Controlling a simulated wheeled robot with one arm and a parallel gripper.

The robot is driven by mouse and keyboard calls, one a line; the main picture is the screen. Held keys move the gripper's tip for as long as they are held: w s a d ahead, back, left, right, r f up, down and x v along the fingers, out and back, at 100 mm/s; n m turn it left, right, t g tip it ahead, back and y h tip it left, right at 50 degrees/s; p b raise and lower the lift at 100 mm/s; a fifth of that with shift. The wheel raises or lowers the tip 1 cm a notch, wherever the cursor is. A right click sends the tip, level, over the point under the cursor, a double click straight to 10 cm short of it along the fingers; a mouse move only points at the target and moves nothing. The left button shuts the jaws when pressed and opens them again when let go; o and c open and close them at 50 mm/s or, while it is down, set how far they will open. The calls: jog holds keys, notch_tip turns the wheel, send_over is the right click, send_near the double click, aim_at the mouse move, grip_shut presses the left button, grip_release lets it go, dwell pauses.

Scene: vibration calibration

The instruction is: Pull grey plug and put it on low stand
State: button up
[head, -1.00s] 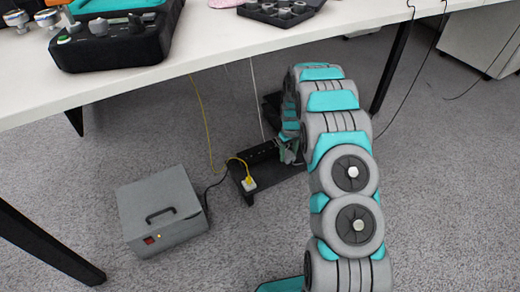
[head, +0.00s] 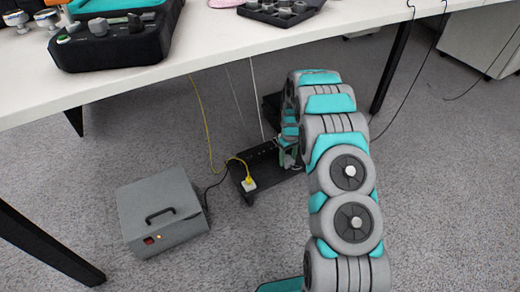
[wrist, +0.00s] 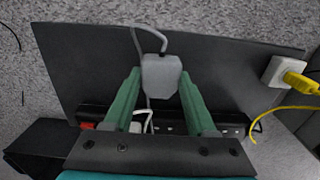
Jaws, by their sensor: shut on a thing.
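The grey plug (wrist: 161,77) sits between the green fingertips of my gripper (wrist: 160,88) in the wrist view, and the gripper is shut on it. A grey cable loops from the plug's far end. The plug appears apart from the black power strip (wrist: 232,122), which lies on a dark platform (wrist: 85,60). In the head view my gripper (head: 288,158) is small beside the strip, and the plug cannot be made out. A dark, low block (head: 270,104) behind the strip may be the low stand; my arm partly hides it.
A grey box with a handle (head: 165,210) stands on the carpet at left. The white table (head: 230,45) is overhead, and a white cable (head: 256,100) hangs down to the strip.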

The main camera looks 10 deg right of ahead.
aim_at(288, 159)
jog(key=shift+f, duration=0.3)
jog(key=o, duration=1.4)
jog(key=shift+r, duration=0.15)
jog(key=shift+r+p, duration=0.5)
jog(key=shift+r, duration=1.9)
jog(key=shift+r, duration=0.55)
notch_tip(288, 159, up, 3)
jog(key=shift+w+f, duration=0.1)
jog(key=shift+f, duration=0.05)
jog(key=s, duration=0.5)
jog(key=s+a, duration=0.1)
jog(key=s, duration=0.4)
jog(key=s+a+r+p, duration=0.1)
jog(key=s, duration=0.5)
jog(key=shift+a+r, duration=0.1)
jog(key=shift+a, duration=0.1)
